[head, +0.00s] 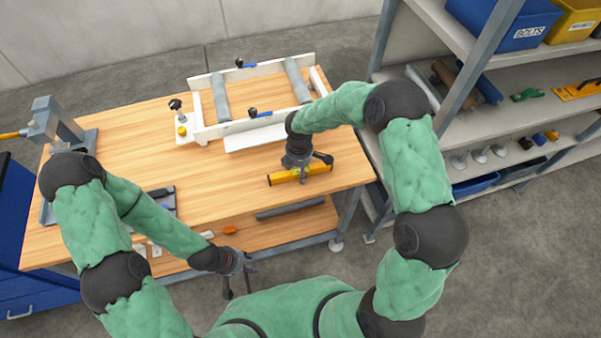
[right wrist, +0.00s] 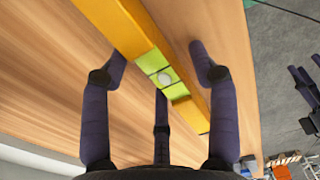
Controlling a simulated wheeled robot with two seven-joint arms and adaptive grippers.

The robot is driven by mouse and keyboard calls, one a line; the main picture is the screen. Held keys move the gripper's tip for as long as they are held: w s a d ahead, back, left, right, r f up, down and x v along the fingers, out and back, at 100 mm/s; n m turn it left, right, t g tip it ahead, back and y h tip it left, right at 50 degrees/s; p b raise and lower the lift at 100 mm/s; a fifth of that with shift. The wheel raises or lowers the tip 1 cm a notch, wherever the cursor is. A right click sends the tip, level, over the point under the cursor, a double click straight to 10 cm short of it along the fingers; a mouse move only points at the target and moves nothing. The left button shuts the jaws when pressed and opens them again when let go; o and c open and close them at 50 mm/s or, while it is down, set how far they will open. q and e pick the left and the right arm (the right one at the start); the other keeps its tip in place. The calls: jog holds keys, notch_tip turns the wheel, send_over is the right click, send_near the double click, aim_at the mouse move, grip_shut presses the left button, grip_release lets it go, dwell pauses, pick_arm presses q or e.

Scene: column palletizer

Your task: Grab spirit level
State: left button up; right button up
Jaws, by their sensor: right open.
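The yellow spirit level (head: 281,178) lies flat on the wooden workbench, near its front right edge. In the right wrist view the spirit level (right wrist: 124,28) runs diagonally, with a green vial section at its middle. My right gripper (head: 303,168) is directly above it. Its fingers (right wrist: 158,58) are apart and empty, with the level between them in the wrist view; I cannot tell if they touch it. My left gripper (head: 238,287) is in front of the bench, pointing down, with its fingers apart and nothing in them.
A white frame with grey rollers (head: 221,98) stands on the bench behind the level. A grey vise-like tool (head: 55,122) is at the bench's left end. A shelf rack (head: 480,70) with bins and tools stands at right. The bench's middle is clear.

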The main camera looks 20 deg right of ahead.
grip_shut()
jog(key=shift+r, duration=0.15)
